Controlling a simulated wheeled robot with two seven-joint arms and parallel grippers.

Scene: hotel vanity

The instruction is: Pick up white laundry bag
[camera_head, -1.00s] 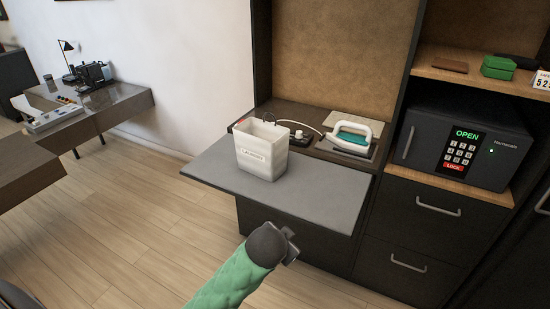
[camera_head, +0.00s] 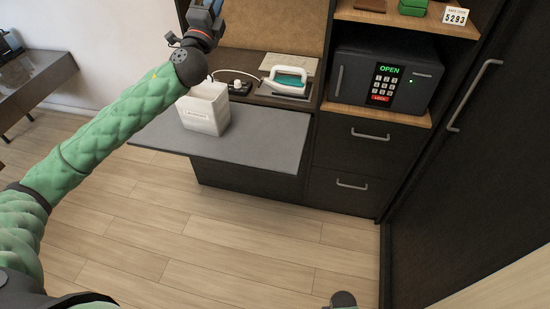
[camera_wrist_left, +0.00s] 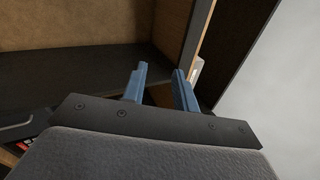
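The white laundry bag (camera_head: 200,112) is a boxy, open-topped upright container with a small label on its front. It stands on the left part of the grey pull-out shelf (camera_head: 245,148). My left arm reaches across from the left and partly covers the bag's upper left. My left gripper (camera_head: 208,12) is above and behind the bag in the head view, apart from it. In the left wrist view, its two blue fingers (camera_wrist_left: 160,70) are spread with nothing between them. I cannot make out the bag there.
An open-labelled safe (camera_head: 384,80) stands to the right above two drawers. A tall dark door (camera_head: 475,130) is at far right. The shelf's right part is clear.

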